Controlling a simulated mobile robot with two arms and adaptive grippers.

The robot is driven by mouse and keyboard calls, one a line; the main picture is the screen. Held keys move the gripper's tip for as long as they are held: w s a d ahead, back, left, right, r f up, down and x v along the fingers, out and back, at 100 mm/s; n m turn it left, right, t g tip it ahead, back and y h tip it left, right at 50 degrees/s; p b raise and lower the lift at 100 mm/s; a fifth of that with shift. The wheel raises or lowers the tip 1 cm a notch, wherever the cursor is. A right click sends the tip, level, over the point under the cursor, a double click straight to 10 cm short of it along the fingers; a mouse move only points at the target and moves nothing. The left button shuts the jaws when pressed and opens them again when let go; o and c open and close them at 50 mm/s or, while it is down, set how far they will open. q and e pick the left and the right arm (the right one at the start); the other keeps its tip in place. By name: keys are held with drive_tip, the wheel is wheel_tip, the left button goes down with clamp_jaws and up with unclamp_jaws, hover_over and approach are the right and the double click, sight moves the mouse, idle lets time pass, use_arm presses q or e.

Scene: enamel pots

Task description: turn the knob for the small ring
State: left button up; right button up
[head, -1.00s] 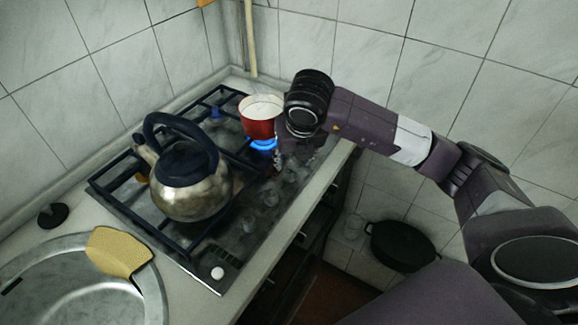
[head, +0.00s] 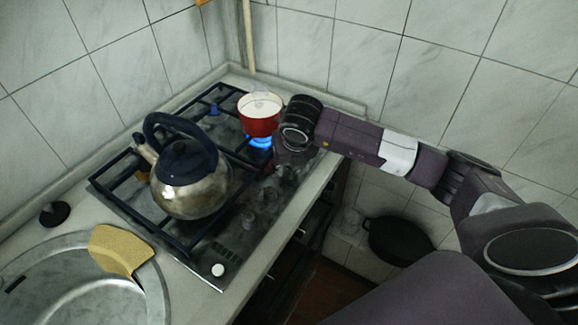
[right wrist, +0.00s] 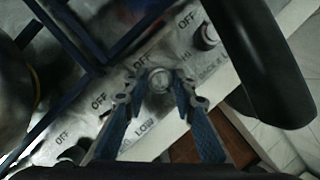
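A red pot with a white inside (head: 260,113) stands on a far burner with a blue flame (head: 260,142) under it. Round knobs (head: 270,193) line the front edge of the steel hob; which one serves the small ring is not clear. My right gripper (right wrist: 158,86) is over this knob row. In the right wrist view its two fingers are apart, with one knob (right wrist: 158,77) between and just beyond the tips; contact cannot be told. Another knob (right wrist: 206,37) sits further right. In the head view the fingertips are hard to make out. My left gripper is not in view.
A steel kettle (head: 190,195) with a dark handle stands on the near grate. A black pan (head: 400,242) lies low at the right, beyond the counter edge.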

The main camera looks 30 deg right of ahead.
clamp_jaws()
